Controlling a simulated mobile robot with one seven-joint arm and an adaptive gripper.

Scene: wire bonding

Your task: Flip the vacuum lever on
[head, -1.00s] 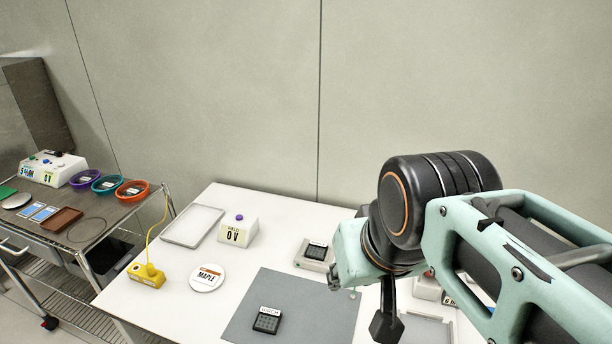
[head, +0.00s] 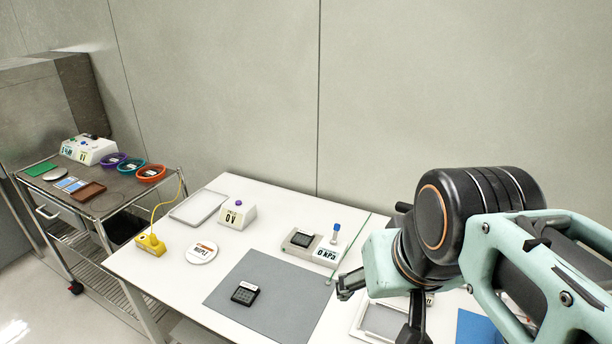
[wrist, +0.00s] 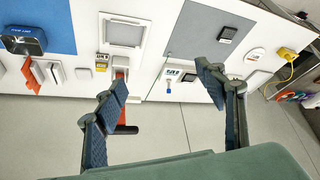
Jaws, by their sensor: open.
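The vacuum station (head: 302,240) is a small grey block with a dark square pad on top and a "0 kPa" readout (head: 326,255) at its right end. The vacuum lever (head: 336,229) stands upright there, with a blue tip on a pale stem. In the wrist view the station (wrist: 172,75) appears between my fingers, and the lever (wrist: 168,89) looks small and some way off. My gripper (head: 380,308) is open and empty, in front of and to the right of the station. It is apart from the lever; its open fingers (wrist: 162,79) frame the wrist view.
A grey mat (head: 262,301) with a black chip tray (head: 245,294) lies in front of the station. A "0 V" box (head: 236,216), a round white dish (head: 201,253) and a yellow plug box (head: 150,243) are to the left. A framed tray (head: 385,319) lies under my gripper.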

